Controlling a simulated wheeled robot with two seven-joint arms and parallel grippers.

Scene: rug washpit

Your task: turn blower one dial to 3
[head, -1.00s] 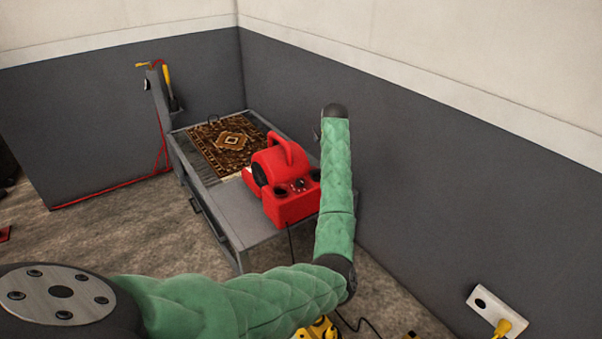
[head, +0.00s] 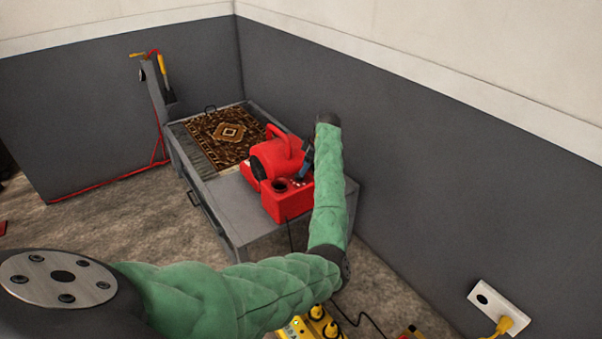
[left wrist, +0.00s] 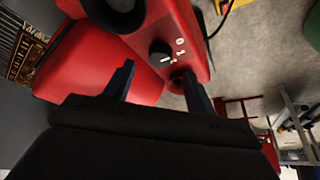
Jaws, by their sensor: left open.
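The red blower (head: 287,207) sits on the near end of the grey bench, with a handle on top. Its dial (left wrist: 160,52) shows in the left wrist view as a small black knob with white marks beside it; the pointer setting is too small to read. My left gripper (head: 307,164) is at the blower's control panel in the head view, partly hidden by my green arm. In the left wrist view its two dark fingers (left wrist: 158,69) are apart, just short of the dial, with nothing seen between them. My right gripper does not show.
The grey bench (head: 240,212) carries a patterned rug (head: 213,140) behind the blower. A wall stands close on the right, with a white socket plate (head: 499,307) and yellow plug. Yellow equipment (head: 312,325) and a black cable lie on the floor at the bottom.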

